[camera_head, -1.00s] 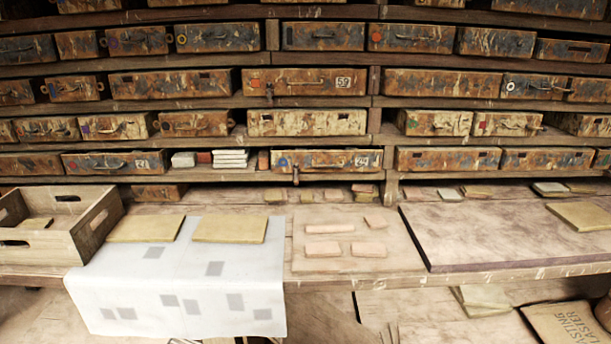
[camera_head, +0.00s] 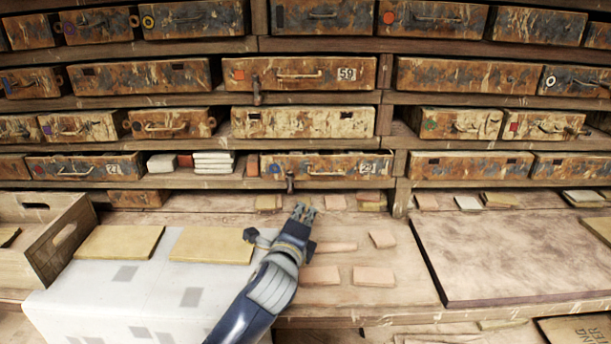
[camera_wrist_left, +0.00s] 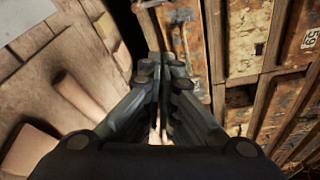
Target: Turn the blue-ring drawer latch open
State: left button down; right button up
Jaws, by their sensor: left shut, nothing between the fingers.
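The drawer with the blue ring (camera_head: 325,165) is in the lowest row, middle of the head view. It is a rusty, paint-flaked box with a handle and a number label. The small blue mark (camera_head: 275,169) is at its left end. A dark latch (camera_head: 290,183) hangs down at its lower edge. My left gripper (camera_head: 303,212) is shut and empty, just below and in front of the latch, apparently apart from it. In the left wrist view the shut fingers (camera_wrist_left: 163,60) point towards a rusty drawer front (camera_wrist_left: 190,45). My right gripper is out of view.
Pink tiles (camera_head: 374,276) lie on the bench close to my left arm. Yellow slabs (camera_head: 119,242) lie on a white sheet (camera_head: 100,300), beside a wooden crate (camera_head: 60,245). A bare board (camera_head: 520,260) is at the right. Another latch (camera_head: 257,91) hangs from the drawer labelled 59.

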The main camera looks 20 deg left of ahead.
aim_at(290, 182)
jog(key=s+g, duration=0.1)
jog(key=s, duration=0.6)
pick_arm(q)
jog(key=w+a+r+p, duration=0.1)
jog(key=w+a, duration=0.3)
jog(key=w, duration=0.5)
jog(key=shift+w+a+r+p, duration=0.25)
jog(key=shift+w+r+p, duration=0.1)
jog(key=shift+p, duration=0.15)
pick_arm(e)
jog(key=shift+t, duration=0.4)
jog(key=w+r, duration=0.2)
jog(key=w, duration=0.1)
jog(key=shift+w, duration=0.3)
